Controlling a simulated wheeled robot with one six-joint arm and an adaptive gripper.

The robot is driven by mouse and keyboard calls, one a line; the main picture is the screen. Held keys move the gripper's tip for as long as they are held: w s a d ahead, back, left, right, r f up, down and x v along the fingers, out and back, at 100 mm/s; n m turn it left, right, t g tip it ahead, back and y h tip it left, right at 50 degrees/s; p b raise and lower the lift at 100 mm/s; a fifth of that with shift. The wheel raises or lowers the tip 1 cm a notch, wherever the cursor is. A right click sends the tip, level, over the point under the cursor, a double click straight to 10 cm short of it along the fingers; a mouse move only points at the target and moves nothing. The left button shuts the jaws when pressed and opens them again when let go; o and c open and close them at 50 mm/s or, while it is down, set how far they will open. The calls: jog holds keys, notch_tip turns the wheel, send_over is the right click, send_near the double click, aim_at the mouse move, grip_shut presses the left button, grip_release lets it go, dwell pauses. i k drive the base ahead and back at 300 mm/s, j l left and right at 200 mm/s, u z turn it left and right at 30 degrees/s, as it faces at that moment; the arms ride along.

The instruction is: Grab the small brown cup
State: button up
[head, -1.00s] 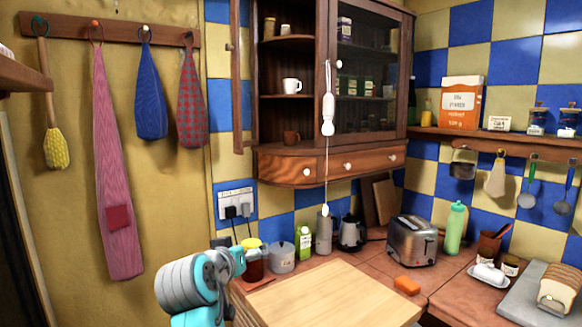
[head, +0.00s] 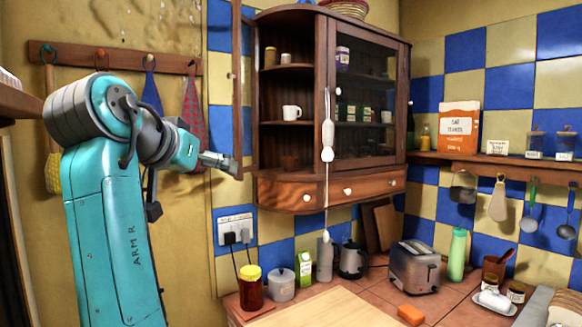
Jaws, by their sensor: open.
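A small brown cup (head: 290,161) stands on the lowest open shelf of the wooden wall cabinet (head: 287,196), dim in the shade. A white mug (head: 291,112) stands on the shelf above it. My gripper (head: 231,165) is raised to the left of the cabinet, at about the height of the brown cup and apart from it. It is open and holds nothing that I can see. Its fingers point right, and their tips look small beside the cabinet's open door (head: 237,80).
The open door's edge stands between my gripper and the shelves in the picture. A white pull cord (head: 327,140) hangs before the cabinet. Below are a dark jar with a yellow lid (head: 251,290), a white canister (head: 281,285), a kettle (head: 352,261) and a toaster (head: 415,266).

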aim_at(289, 162)
jog(key=i+l, duration=0.2)
jog(key=i, duration=0.3)
jog(key=i+l, duration=0.2)
jog(key=i, duration=0.25)
jog(key=i+l, duration=0.2)
jog(key=i, duration=0.3)
